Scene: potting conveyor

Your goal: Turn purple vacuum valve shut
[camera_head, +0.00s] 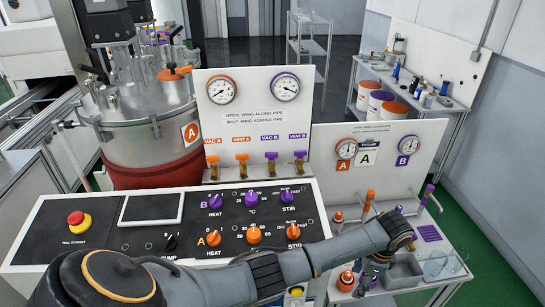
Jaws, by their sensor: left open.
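The purple VAC B valve (271,156) sits on the white panel (240,128), under its purple label and above a short brass pipe. Its wing is too small to tell for sure whether it lies along or across the pipe. The purple VENT B valve (300,154) is just right of it, and the orange VENT A valve (242,158) is to its left. My left gripper (368,283) is open, pointing down over the right side bench, well below and right of the VAC B valve. My right gripper is not in view.
A control console (95,205) with purple and orange knobs lies in front of the panel. A metal vessel (150,125) stands at left.

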